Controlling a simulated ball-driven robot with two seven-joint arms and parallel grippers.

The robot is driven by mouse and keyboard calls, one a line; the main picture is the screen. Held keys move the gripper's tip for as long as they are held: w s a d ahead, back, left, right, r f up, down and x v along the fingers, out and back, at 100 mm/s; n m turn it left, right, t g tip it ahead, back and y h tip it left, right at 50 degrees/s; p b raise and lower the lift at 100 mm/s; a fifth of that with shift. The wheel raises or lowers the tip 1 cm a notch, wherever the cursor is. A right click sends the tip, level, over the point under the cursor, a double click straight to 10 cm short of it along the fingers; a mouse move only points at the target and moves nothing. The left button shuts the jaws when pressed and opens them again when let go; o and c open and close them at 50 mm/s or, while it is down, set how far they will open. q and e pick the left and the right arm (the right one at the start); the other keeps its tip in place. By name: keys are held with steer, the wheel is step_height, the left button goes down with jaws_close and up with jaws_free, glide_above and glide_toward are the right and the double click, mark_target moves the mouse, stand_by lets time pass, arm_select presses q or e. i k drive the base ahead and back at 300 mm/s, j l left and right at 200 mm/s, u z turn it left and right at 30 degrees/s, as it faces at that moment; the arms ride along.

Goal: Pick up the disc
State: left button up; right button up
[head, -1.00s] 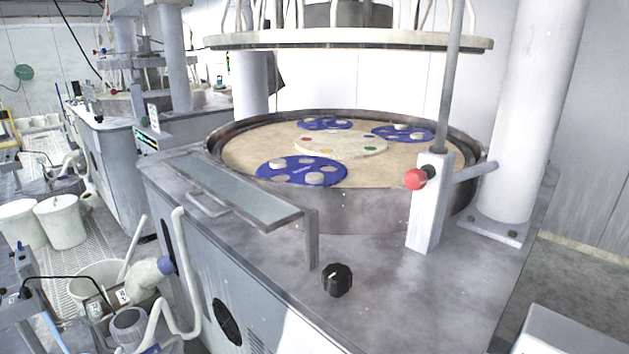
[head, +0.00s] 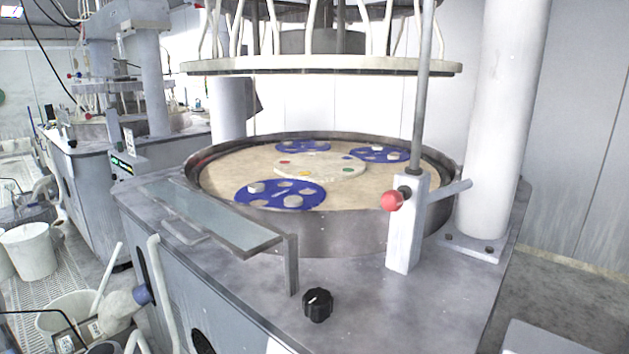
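Several pale grey discs lie on the blue carriers inside the round polishing platen (head: 226,174). The near blue carrier (head: 275,187) holds a disc (head: 256,188) at its left and another disc (head: 292,201) at its front right. The right rear carrier (head: 362,152) and the left rear carrier (head: 297,149) also bear small pale discs. Which disc the task means cannot be told. Neither of my grippers is in view.
A glass-topped shelf (head: 210,215) juts along the machine's near left edge. A white post (head: 405,235) with a red knob (head: 392,201) stands at the right front, and a black dial (head: 318,304) sits on the deck. A round upper plate (head: 330,66) hangs over the platen.

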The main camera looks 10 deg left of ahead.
mark_target(292, 200)
steer(key=i+j, duration=0.15)
steer(key=j, duration=0.4)
steer(key=i+j+z, duration=0.1)
steer(key=j, duration=0.45)
steer(key=i+j, duration=0.1)
steer(key=j, duration=0.45)
steer(key=i+j+z, duration=0.1)
steer(key=j, duration=0.5)
steer(key=i+j, duration=0.1)
steer(key=j, duration=0.45)
steer(key=z, duration=0.05)
